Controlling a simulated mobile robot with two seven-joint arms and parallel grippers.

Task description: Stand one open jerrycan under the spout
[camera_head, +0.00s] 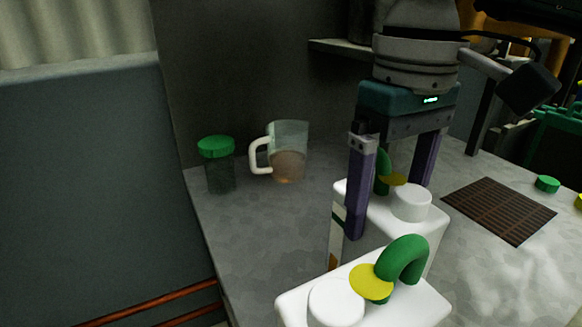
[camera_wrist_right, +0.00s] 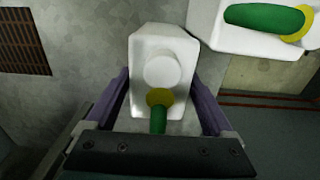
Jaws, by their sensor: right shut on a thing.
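My right gripper (camera_head: 390,208) points down and is shut on a white jerrycan (camera_head: 385,235), one finger at each side. This jerrycan has a round white top, a yellow disc and a green handle. It also shows upright between the fingers in the right wrist view (camera_wrist_right: 160,52). I cannot tell whether its base touches the table. A second white jerrycan (camera_head: 425,306), with the same yellow and green parts, stands nearer, partly cut off by the frame. I cannot make out whether either mouth is open. No spout can be made out. My left gripper is out of view.
A brown slotted grate (camera_head: 500,210) lies on the grey table (camera_head: 250,235), right of the held jerrycan. A green cap (camera_head: 547,184) lies beyond it. A green-lidded jar (camera_head: 219,170) and a jug of brownish liquid (camera_head: 289,165) stand at the back left.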

